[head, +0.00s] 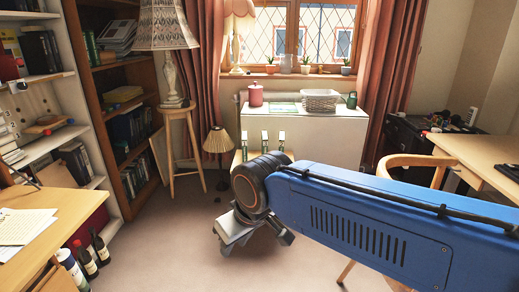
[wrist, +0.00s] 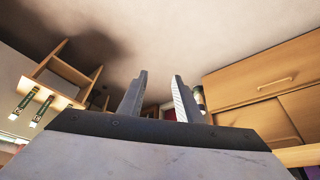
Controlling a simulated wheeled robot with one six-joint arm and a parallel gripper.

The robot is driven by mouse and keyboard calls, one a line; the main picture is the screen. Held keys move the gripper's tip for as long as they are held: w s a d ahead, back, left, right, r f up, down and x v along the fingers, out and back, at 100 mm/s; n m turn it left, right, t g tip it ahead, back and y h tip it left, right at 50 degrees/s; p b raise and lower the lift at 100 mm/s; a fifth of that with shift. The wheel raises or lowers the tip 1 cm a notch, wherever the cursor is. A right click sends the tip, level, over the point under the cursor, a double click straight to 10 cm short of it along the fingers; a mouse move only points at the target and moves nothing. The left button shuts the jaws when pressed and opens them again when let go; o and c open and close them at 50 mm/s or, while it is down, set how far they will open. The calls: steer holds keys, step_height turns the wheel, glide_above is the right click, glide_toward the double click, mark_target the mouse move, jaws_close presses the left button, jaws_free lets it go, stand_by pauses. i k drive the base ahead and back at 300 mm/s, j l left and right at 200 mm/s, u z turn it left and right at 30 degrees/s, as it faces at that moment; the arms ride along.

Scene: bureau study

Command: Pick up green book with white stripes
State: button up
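Three narrow green upright things with white bands, which look like green books with white stripes (head: 264,141), stand in a row on a light wooden piece in front of the white cabinet in the head view. My arm partly hides their support. In the wrist view, two green-and-white ones (wrist: 42,111) show at the left on a wooden piece of furniture. My gripper (wrist: 158,88) is open, with its two fingers apart and nothing between them. It is well away from the books. In the head view, the arm's end hangs low over the carpet, fingertips not clear.
A white cabinet (head: 330,132) under the window bears a red canister (head: 256,95) and a white basket (head: 320,100). A wooden stool (head: 181,150) with a lamp stands left. Bottles (head: 100,247) stand by the left desk. A wooden chair (head: 415,163) is at the right.

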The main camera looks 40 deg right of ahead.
mark_target(245, 155)
steer(key=i+l+u, duration=0.1)
steer(key=i, duration=0.35)
steer(key=i+l+u, duration=0.1)
steer(key=i, duration=0.3)
steer(key=i+l+u, duration=0.1)
steer(key=i+l, duration=0.2)
steer(key=i, duration=0.15)
steer(key=i+l+u, duration=0.1)
steer(key=i, duration=0.3)
steer(key=i+l, duration=0.05)
steer(key=l, duration=0.05)
